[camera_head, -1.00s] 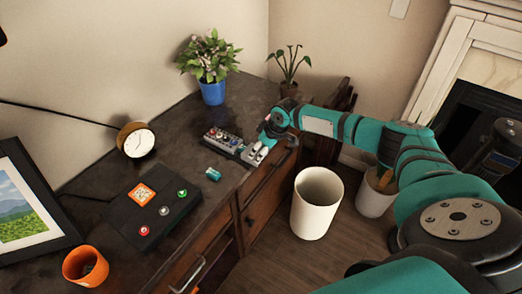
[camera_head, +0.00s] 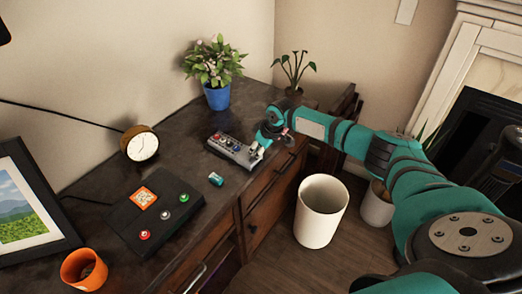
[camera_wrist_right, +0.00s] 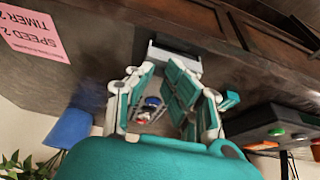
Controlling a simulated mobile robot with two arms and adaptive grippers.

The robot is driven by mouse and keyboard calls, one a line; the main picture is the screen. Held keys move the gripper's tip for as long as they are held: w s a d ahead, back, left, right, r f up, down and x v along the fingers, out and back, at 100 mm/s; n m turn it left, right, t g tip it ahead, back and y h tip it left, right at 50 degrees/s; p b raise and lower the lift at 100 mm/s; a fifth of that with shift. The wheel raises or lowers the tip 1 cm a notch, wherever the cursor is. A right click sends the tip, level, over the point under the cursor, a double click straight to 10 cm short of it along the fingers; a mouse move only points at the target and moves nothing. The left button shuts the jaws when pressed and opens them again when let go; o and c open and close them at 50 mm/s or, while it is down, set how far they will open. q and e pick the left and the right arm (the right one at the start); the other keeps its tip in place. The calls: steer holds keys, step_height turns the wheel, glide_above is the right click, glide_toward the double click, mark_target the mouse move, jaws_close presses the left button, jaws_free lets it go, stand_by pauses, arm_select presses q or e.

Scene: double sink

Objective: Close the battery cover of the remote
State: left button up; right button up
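The remote (camera_head: 232,146) lies on the dark desk in the head view, a grey body with red and blue parts on top. Its near right end is beside my right gripper (camera_head: 262,146), which partly hides it. In the right wrist view the fingers of my right gripper (camera_wrist_right: 165,75) are apart, with the remote's blue and red parts (camera_wrist_right: 151,106) showing between them. A grey block-like end piece (camera_wrist_right: 174,53) shows just past the fingertips; I cannot tell whether it is the battery cover or whether the fingers touch it. My left gripper is out of view.
A small teal cylinder (camera_head: 216,179) lies on the desk near the remote. A white bin (camera_head: 321,211) is on the floor beside the desk.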

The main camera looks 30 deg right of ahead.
steer(key=o, duration=0.7)
steer(key=shift+a+f, duration=0.1)
steer(key=shift+a, duration=0.65)
steer(key=o, duration=0.3)
steer(key=shift+w+d, duration=0.15)
steer(key=shift+d, duration=0.1)
steer(key=shift+d+r, duration=0.1)
steer(key=shift+r, duration=0.4)
steer(key=v, duration=1.1)
steer(key=shift+s+d, duration=0.1)
steer(key=shift+s, duration=0.25)
